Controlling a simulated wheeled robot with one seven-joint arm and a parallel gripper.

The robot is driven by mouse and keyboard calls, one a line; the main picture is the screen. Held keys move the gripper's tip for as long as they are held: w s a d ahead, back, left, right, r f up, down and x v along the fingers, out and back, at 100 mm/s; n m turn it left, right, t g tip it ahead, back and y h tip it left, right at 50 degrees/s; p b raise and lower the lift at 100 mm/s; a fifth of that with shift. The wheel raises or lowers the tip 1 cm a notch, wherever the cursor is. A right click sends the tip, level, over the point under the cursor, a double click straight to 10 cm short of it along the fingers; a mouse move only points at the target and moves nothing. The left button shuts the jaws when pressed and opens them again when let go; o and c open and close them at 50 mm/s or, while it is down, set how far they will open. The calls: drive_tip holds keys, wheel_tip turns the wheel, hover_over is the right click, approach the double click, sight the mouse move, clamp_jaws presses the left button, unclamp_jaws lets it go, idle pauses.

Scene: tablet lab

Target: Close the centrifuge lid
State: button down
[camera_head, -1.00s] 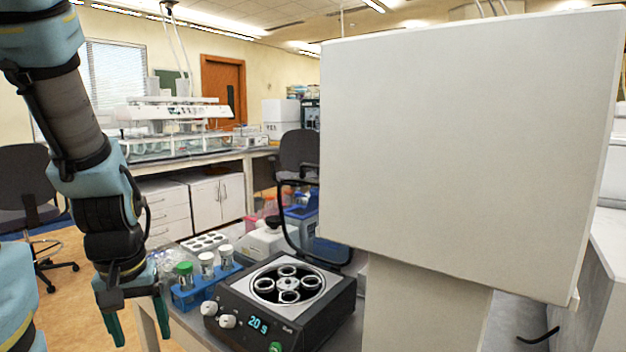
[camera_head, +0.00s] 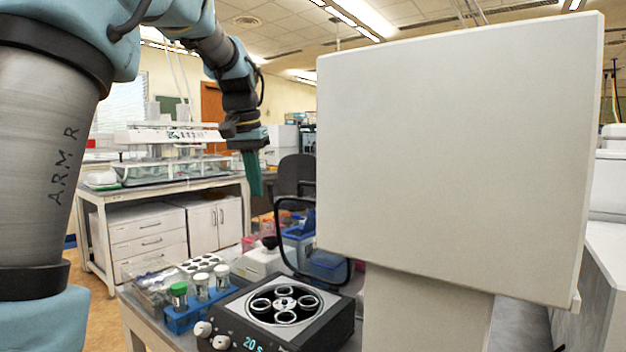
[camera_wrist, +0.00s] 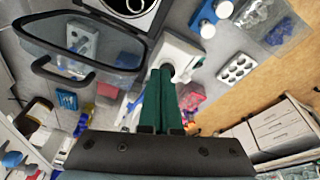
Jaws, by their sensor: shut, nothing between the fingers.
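The centrifuge (camera_head: 338,318) stands on the bench at lower centre in the head view, its rotor with several round buckets uncovered. Its lid (camera_head: 280,222), a clear panel in a black rounded frame, stands raised at the back. In the wrist view the lid (camera_wrist: 42,70) fills the upper left, and an edge of the centrifuge (camera_wrist: 146,20) shows at the top. My gripper (camera_head: 254,190) has green fingers pointing down, in the air above the level of the lid and left of it in the picture. In the wrist view its fingers (camera_wrist: 161,72) are together and empty, apart from the lid.
A blue rack (camera_head: 180,322) with capped tubes stands left of the centrifuge. A white device (camera_head: 256,262) and coloured boxes lie behind. A large pale panel (camera_head: 455,150) on a post blocks the right side of the head view.

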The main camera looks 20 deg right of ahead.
drive_tip(key=s+d+r+m, duration=0.4)
drive_tip(key=s+d+r, duration=0.2)
drive_tip(key=d+r, duration=0.6)
hover_over(312, 197)
drive_tip(key=d, duration=0.1)
drive_tip(key=shift+h, duration=0.4)
drive_tip(key=f, duration=0.9)
drive_tip(key=shift+w+d+f, duration=0.1)
drive_tip(key=shift+w+f, duration=0.05)
drive_tip(key=shift+w, duration=0.1)
drive_tip(key=shift+s+a+f, duration=0.1)
drive_tip(key=shift+s+a, duration=0.15)
drive_tip(key=shift+a, duration=0.25)
drive_tip(key=shift+a+f, duration=0.1)
